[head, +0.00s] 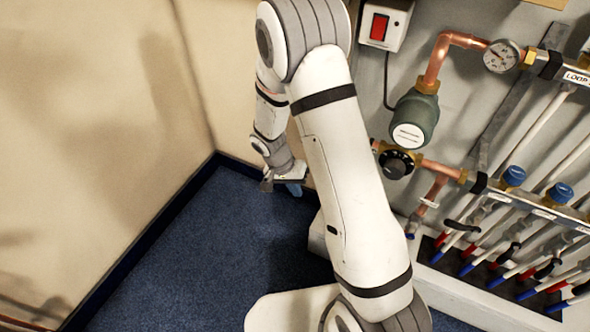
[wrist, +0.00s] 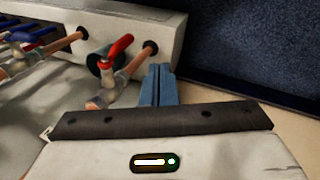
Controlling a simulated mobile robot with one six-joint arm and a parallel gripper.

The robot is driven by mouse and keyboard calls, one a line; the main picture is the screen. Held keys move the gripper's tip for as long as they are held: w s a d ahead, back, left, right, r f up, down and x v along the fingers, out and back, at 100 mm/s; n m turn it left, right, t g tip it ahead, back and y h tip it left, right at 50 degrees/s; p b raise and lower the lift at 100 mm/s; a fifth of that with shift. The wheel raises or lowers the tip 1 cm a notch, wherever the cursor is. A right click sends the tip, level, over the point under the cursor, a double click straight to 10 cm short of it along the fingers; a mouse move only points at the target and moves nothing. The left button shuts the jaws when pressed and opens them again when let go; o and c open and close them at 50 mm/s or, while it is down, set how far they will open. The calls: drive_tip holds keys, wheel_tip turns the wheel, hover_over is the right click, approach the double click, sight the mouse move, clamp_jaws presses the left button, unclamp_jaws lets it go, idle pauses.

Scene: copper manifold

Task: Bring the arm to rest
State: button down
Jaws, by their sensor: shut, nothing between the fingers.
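My white arm with dark joint bands stands folded in the middle of the head view, in front of the copper pipework. My gripper (head: 293,189) hangs low behind the upper link, above the blue floor, and is partly hidden by the arm. In the wrist view the blue fingers of my gripper (wrist: 158,72) are together with nothing between them. A valve with a red lever (wrist: 117,50) shows just left of the fingers; I cannot tell whether it is near enough to touch.
Copper pipes with a gauge (head: 501,56), a green pump (head: 414,118) and a red switch box (head: 385,24) are on the right wall. Several lever valves stand along the white plinth (head: 455,290). The blue floor (head: 200,250) is clear at the left, up to the beige wall (head: 90,130).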

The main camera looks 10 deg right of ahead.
drive_tip(key=s+d+r+n+t+y+p, duration=0.1)
drive_tip(key=s+r+p, duration=0.4)
drive_tip(key=r, duration=1.4)
drive_tip(key=s+d+r+n+t+y+p, duration=0.1)
drive_tip(key=s+r+p, duration=0.5)
drive_tip(key=r+p, duration=0.8)
drive_tip(key=s+d+r+n+t+y+p, duration=0.1)
drive_tip(key=r+p, duration=0.9)
drive_tip(key=r, duration=1.4)
drive_tip(key=s+d+n+t, duration=0.1)
drive_tip(key=s+d+n, duration=0.1)
drive_tip(key=s+d, duration=0.1)
drive_tip(key=shift+s+y, duration=0.3)
drive_tip(key=shift+s, duration=0.45)
